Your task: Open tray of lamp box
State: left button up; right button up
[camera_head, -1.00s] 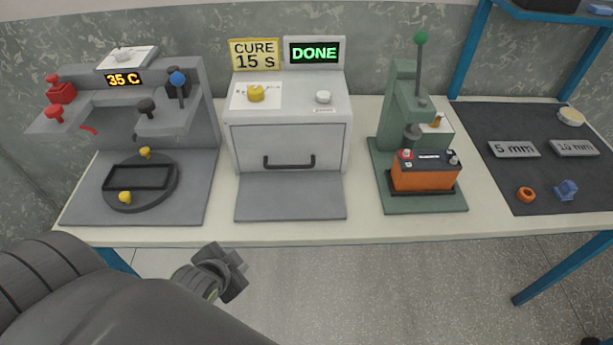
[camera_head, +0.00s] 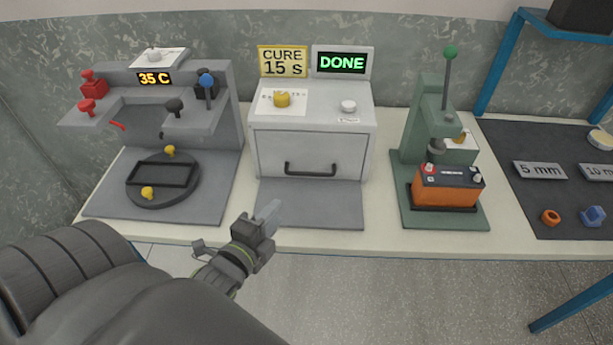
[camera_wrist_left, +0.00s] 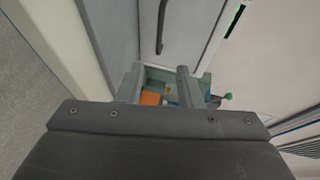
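The lamp box (camera_head: 312,115) is a grey cabinet in the middle of the bench, with a green DONE display (camera_head: 341,62) on top. Its tray front (camera_head: 312,148) is flush with the box, and a dark bar handle (camera_head: 310,170) runs across it. The handle also shows in the left wrist view (camera_wrist_left: 161,25). My left gripper (camera_head: 268,213) is in front of the box, lower left of the handle and apart from it. In the left wrist view its two fingers (camera_wrist_left: 158,85) stand apart with nothing between them. My right gripper is not in view.
A grey plate (camera_head: 312,203) lies before the box. Left stands a grey fixture (camera_head: 228,120) reading 35 C, with a round turntable. Right stands a green press (camera_head: 413,125) with an orange battery (camera_head: 447,190). A dark mat (camera_head: 510,200) lies far right.

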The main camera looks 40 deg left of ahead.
aim_at(308, 175)
pick_arm(q)
jog(key=p+x, duration=0.1)
jog(key=x, duration=1.5)
jog(key=shift+w, duration=0.15)
grip_shut()
